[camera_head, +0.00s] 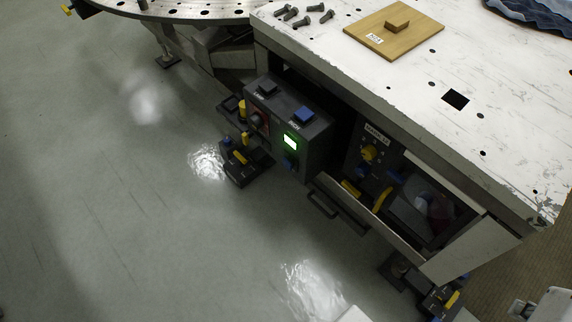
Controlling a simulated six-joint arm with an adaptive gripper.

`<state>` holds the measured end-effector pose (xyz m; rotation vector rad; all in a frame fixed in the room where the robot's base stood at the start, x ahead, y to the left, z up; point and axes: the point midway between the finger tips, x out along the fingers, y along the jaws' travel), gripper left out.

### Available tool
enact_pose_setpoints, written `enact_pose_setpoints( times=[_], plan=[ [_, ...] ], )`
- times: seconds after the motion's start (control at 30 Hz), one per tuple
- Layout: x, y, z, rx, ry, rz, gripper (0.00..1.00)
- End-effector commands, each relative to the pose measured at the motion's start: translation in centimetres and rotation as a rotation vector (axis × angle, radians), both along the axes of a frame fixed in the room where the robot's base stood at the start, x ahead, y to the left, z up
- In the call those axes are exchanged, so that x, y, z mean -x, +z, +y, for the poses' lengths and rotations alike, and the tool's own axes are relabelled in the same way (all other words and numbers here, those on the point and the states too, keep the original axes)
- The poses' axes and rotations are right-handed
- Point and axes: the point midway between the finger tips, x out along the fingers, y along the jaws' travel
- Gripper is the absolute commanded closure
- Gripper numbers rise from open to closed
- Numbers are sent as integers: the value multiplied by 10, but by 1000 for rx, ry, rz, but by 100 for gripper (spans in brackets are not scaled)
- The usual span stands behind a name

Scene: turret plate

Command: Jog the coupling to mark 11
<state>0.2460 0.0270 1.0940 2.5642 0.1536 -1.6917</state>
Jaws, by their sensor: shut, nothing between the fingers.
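The round turret plate (185,11), with small holes along its edge, is cut off at the top left. No coupling or mark 11 can be made out. A dark control box (310,135) hangs at the bench's front left. On its top are a black button (267,89) and a blue button (304,115) with small labels, too small to read surely. A lit green display (291,142) is on its front; its figures are unreadable. A red part (264,122) is on its left side.
The white bench (400,85) carries bolts (302,15), a wooden lid (394,30) and blue cloth (535,12). Below are a yellow knob (369,152) and an open drawer (365,222). Dark clamp-like feet (243,165) stand low. The floor (120,200) at left is clear.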

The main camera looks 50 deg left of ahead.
Motion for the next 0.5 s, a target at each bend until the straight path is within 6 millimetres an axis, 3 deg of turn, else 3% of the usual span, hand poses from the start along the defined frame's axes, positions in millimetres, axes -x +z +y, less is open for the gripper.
enact_pose_setpoints(
  times=[0.5],
  plan=[
    [-9, -36, 46, 30, 173, 180, 100]
  ],
)
